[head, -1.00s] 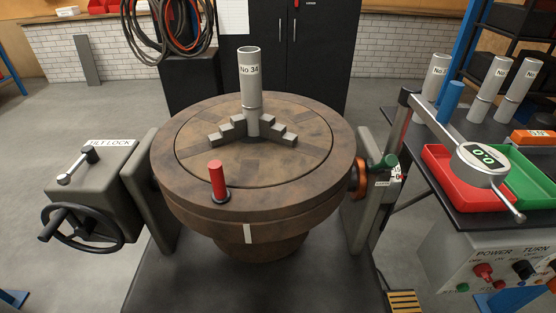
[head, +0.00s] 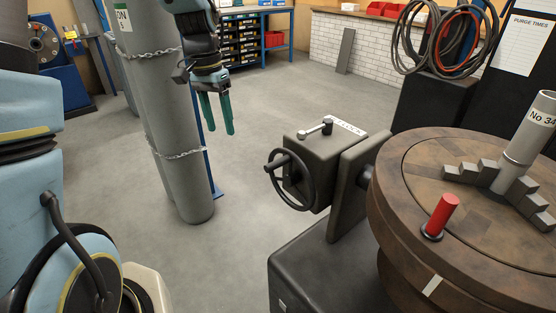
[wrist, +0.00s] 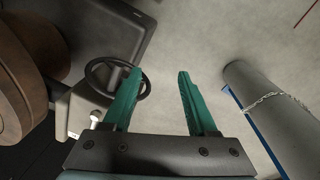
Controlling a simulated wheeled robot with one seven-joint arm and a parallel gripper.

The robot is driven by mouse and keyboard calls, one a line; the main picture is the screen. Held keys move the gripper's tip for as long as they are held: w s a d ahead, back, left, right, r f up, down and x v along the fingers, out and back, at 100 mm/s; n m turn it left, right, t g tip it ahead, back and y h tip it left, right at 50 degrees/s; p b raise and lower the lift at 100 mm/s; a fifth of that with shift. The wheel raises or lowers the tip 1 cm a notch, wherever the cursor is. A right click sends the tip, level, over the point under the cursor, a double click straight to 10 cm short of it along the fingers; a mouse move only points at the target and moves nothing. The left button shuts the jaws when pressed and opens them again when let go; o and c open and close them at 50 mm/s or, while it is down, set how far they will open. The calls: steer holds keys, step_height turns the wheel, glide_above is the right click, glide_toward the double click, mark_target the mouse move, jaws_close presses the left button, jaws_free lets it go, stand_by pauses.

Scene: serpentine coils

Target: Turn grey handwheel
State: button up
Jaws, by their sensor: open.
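The handwheel (head: 290,180), dark grey to black with a crank knob, is mounted on the left face of a grey box in the head view. It appears upright and free of contact. My gripper (head: 219,130) hangs fingers-down to the left of the wheel and higher in the picture, with two green fingers apart and nothing between them. In the wrist view, my gripper (wrist: 160,73) is open, and the handwheel (wrist: 112,61) lies just left of the fingers, partly hidden behind the left one.
Grey gas cylinders (head: 185,150) with chains stand close left of my gripper. A lever (head: 318,128) sits on top of the wheel's box. A round brown table (head: 425,210) with a red peg (head: 440,215) is at right. Floor between cylinders and box is clear.

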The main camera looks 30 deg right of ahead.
steer(key=s+d+m+g, duration=0.1)
steer(key=s+d+m, duration=0.3)
steer(key=d, duration=0.8)
steer(key=shift+m, duration=0.3)
steer(key=f, duration=0.3)
steer(key=f+p, duration=0.1)
steer(key=f, duration=0.3)
steer(key=s+f+p, duration=0.1)
steer(key=f, duration=0.3)
steer(key=shift+d, duration=0.1)
jaws_close()
